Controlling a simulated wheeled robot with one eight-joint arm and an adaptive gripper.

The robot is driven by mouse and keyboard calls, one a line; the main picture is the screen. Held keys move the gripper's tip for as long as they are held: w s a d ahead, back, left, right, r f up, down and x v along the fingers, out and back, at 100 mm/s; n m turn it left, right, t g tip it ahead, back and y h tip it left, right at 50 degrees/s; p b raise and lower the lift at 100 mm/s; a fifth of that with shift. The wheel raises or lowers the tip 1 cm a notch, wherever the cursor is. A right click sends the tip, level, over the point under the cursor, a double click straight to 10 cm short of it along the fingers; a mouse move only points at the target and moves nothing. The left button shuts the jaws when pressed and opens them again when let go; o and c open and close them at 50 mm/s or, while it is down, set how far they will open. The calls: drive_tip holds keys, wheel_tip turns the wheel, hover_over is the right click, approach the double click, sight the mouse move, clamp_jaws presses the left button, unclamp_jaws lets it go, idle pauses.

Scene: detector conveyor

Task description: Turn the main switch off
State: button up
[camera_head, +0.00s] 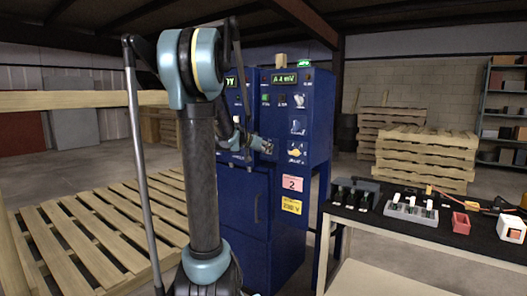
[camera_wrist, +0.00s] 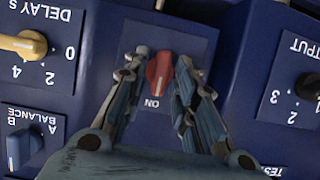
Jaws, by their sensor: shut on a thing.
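The main switch, a red rotary knob (camera_wrist: 159,71), sits on a dark blue plate with the word ON upside down just below it in the wrist view. The knob stands nearly upright in that view. My gripper (camera_wrist: 163,64) is shut on it, with one finger on each side. In the head view my gripper (camera_head: 264,145) reaches the front of the blue cabinet (camera_head: 258,205). The red knob is hidden there behind my arm and gripper.
Near the switch in the wrist view are a yellow DELAY knob (camera_wrist: 24,44), a blue BALANCE knob (camera_wrist: 22,148) and a black OUTPUT knob (camera_wrist: 308,86). In the head view, a workbench (camera_head: 430,236) stands at right and a slatted pallet (camera_head: 95,235) at left.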

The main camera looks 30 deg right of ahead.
drive_tip(key=n+g, duration=0.1)
drive_tip(key=n, duration=0.1)
drive_tip(key=n+g+h, duration=0.1)
drive_tip(key=shift+w+a+n, duration=0.2)
drive_tip(key=shift+w+n, duration=0.15)
drive_tip(key=shift+n, duration=0.05)
drive_tip(key=n, duration=0.1)
drive_tip(key=n+g+h, duration=0.2)
drive_tip(key=n, duration=0.1)
drive_tip(key=shift+w+f, duration=0.15)
drive_tip(key=shift+f, duration=0.1)
clamp_jaws()
drive_tip(key=n+h, duration=0.1)
drive_tip(key=n, duration=0.2)
drive_tip(key=n+g+h, duration=0.1)
drive_tip(key=n, duration=0.1)
drive_tip(key=shift+f+n+h, duration=0.3)
drive_tip(key=o, duration=0.8)
unclamp_jaws()
drive_tip(key=shift+c, duration=0.2)
